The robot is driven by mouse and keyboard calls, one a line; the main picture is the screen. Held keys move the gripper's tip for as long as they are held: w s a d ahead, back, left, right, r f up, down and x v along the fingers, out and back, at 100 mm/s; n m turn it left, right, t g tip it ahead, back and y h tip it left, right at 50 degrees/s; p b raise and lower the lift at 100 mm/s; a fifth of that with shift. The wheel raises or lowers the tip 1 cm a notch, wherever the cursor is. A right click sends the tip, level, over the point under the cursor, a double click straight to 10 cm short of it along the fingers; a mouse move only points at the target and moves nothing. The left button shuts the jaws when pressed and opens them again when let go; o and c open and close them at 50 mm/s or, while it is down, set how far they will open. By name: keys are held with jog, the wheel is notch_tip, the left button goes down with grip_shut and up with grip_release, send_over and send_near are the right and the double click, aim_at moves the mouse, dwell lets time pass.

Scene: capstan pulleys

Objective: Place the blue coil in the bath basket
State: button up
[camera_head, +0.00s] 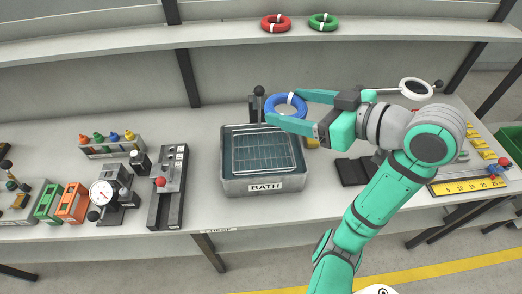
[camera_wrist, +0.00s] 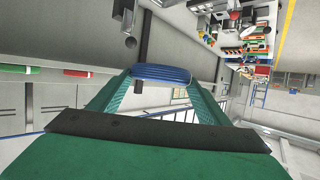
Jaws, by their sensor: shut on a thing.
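The blue coil (camera_head: 286,98) is a thick ring with a white band. My gripper (camera_head: 288,108) is shut on it, one finger on each side, and holds it up above the back right part of the bath. In the wrist view the coil (camera_wrist: 162,74) sits between the tips of my two green fingers. The bath (camera_head: 240,187) is a grey metal tub with a "BATH" label, standing on the bench. The wire basket (camera_head: 262,172) lies inside it, and no coil shows in it. My fingers hide part of the coil and of the bath's back right corner.
A dark post (camera_head: 257,104) stands behind the bath. A red coil (camera_head: 276,23) and a green coil (camera_head: 323,22) lie on the shelf above. A lever device with a red knob (camera_head: 161,183) is left of the bath. A dark block (camera_head: 357,171) lies to its right.

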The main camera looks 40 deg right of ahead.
jog(key=s+a+f, duration=0.4)
jog(key=a+f, duration=0.1)
jog(key=f, duration=0.5)
send_over(267, 154)
jog(key=s, duration=0.1)
jog(key=f, duration=0.8)
jog(key=shift+a+f, duration=0.15)
jog(key=shift+a, duration=0.15)
jog(key=shift+w+d+f, duration=0.2)
jog(key=shift+w+f, duration=0.25)
jog(key=shift+f, duration=0.1)
jog(key=shift+w+d+f, duration=0.1)
jog(key=shift+f, duration=1.6)
jog(key=o, duration=1.1)
jog(key=shift+f, duration=0.1)
jog(key=shift+c, duration=0.2)
